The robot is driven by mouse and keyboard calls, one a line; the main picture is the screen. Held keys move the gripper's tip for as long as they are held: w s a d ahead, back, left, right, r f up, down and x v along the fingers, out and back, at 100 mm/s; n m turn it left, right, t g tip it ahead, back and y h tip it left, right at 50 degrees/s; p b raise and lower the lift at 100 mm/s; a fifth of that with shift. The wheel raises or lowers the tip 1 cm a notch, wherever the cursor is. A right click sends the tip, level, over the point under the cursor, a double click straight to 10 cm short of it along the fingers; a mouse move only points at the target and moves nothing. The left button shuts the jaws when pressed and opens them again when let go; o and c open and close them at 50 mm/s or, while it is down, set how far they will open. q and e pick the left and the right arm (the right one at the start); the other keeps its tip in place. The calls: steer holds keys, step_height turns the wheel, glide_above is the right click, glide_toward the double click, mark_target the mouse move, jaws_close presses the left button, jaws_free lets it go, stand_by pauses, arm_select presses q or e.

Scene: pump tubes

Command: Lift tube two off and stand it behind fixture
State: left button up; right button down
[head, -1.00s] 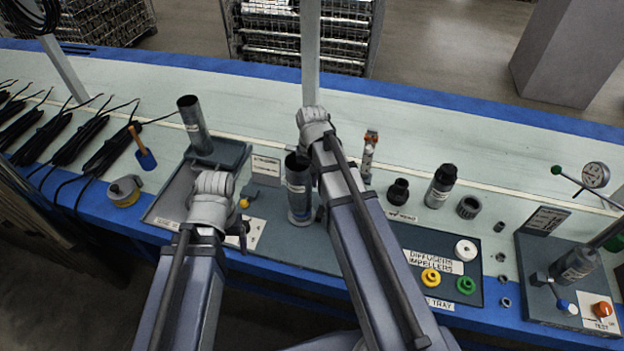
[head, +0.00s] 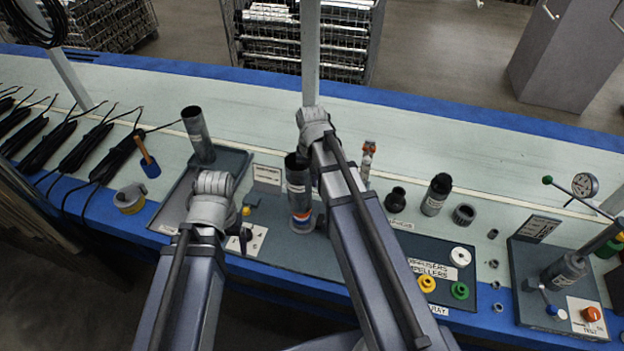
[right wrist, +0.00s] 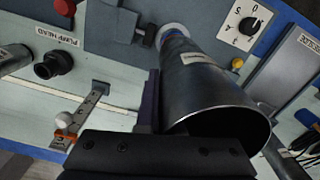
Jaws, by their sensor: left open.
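A grey metal tube with a white label (head: 297,178), the one I take as tube two, is upright and partly raised over the fixture (head: 275,245). An orange and blue part (head: 301,215) shows under its lower rim, above a pale round base. My right gripper is hidden behind its own arm in the head view. In the right wrist view it (right wrist: 152,110) has one dark finger against the side of the tube (right wrist: 205,90); the other finger is hidden. My left arm ends over the grey tray at left; its jaws are hidden under the wrist.
Another grey tube (head: 198,135) stands at the back of the left tray (head: 232,158). A small sign (head: 267,174) stands behind the fixture. A slim orange-topped part (head: 367,160) and a black fitting (head: 396,199) are to the right. The bench strip farther back is clear.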

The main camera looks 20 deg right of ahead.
steer(key=shift+r+p, duration=5.25)
steer(key=shift+r, duration=0.25)
arm_select(q)
step_height(320, 180, up, 11)
steer(key=shift+f, duration=0.2)
arm_select(e)
steer(key=shift+f, duration=0.15)
